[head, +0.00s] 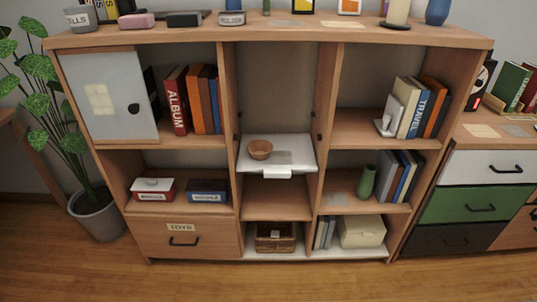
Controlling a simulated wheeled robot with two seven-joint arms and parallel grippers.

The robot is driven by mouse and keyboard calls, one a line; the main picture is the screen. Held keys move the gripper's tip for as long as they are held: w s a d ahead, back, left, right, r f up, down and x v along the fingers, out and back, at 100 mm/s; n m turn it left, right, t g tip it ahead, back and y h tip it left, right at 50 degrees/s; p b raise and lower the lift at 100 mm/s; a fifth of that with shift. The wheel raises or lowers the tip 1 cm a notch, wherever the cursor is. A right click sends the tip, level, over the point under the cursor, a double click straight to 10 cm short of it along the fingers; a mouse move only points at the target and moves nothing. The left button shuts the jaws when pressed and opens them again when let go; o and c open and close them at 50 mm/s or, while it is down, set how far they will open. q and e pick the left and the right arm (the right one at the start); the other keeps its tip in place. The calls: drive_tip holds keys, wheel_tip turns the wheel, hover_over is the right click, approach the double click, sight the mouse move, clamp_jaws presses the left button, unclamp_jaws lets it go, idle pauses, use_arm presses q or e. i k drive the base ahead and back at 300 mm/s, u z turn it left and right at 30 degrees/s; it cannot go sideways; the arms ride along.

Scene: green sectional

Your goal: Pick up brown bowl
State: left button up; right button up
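The brown bowl (260,149) is small and round and stands upright. It rests on a white pull-out board or fold-down door (292,157) in the middle column of the wooden shelf unit, toward the board's left side. Nothing is seen touching the bowl apart from the board. Neither of my grippers shows in the head view.
The wooden shelf unit (207,227) holds books, boxes, a green vase (366,183) and a wicker basket (275,238). A potted plant (98,215) stands left, a drawer cabinet (464,205) right. The front floor is clear.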

sight(260, 150)
drive_tip(key=i, duration=0.95)
drive_tip(key=u, duration=0.5)
